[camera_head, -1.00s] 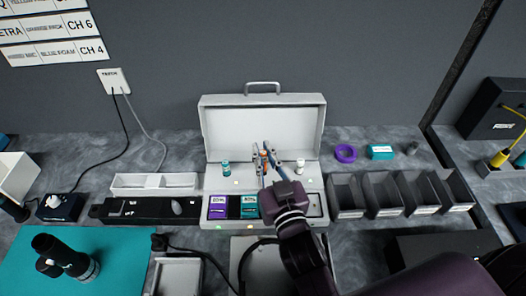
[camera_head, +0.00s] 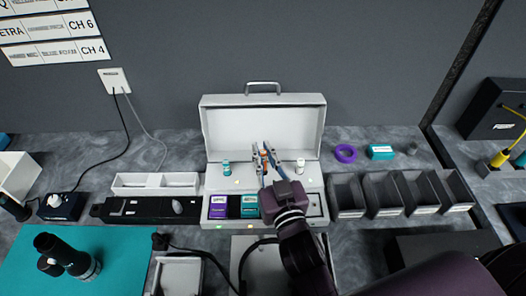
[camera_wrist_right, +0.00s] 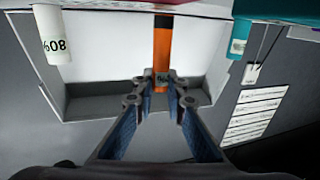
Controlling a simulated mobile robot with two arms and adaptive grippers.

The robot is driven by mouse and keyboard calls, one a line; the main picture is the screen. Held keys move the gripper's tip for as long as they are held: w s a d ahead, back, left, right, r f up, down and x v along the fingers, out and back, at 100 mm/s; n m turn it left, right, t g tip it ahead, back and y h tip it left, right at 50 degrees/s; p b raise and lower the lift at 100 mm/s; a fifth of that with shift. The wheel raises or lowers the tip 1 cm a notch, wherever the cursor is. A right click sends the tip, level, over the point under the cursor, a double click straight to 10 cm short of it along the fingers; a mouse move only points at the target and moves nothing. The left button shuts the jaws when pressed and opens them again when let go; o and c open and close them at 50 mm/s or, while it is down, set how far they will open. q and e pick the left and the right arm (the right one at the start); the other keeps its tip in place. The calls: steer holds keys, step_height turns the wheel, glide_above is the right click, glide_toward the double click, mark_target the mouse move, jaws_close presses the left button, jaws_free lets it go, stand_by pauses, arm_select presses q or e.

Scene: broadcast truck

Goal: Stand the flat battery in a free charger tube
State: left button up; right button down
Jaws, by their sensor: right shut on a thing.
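The open white charger case (camera_head: 212,182) stands at the middle of the bench. A teal battery (camera_head: 226,168) stands on its left and a white battery (camera_head: 300,165) on its right; the white one also shows in the right wrist view (camera_wrist_right: 53,40). My right gripper (camera_head: 265,153) is shut on an orange battery (camera_wrist_right: 162,45) between them. The orange battery is upright and reaches toward the charger top. Its lower end is hidden in the head view, so I cannot tell how deep it sits. My left gripper is out of view.
A purple pack (camera_head: 218,207) and a teal pack (camera_head: 249,206) lie in the case front. Dark bins (camera_head: 346,194) stand to the right, a white tray (camera_head: 155,182) to the left. The open lid (camera_head: 262,130) rises behind my gripper. A purple tape roll (camera_head: 345,153) lies back right.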

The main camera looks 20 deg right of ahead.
arm_select(q)
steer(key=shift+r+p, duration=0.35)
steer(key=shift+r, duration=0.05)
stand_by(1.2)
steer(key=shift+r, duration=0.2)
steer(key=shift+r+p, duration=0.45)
steer(key=shift+p, duration=0.25)
stand_by(1.9)
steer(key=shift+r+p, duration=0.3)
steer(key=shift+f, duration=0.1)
stand_by(0.5)
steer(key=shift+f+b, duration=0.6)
steer(key=shift+b, duration=0.1)
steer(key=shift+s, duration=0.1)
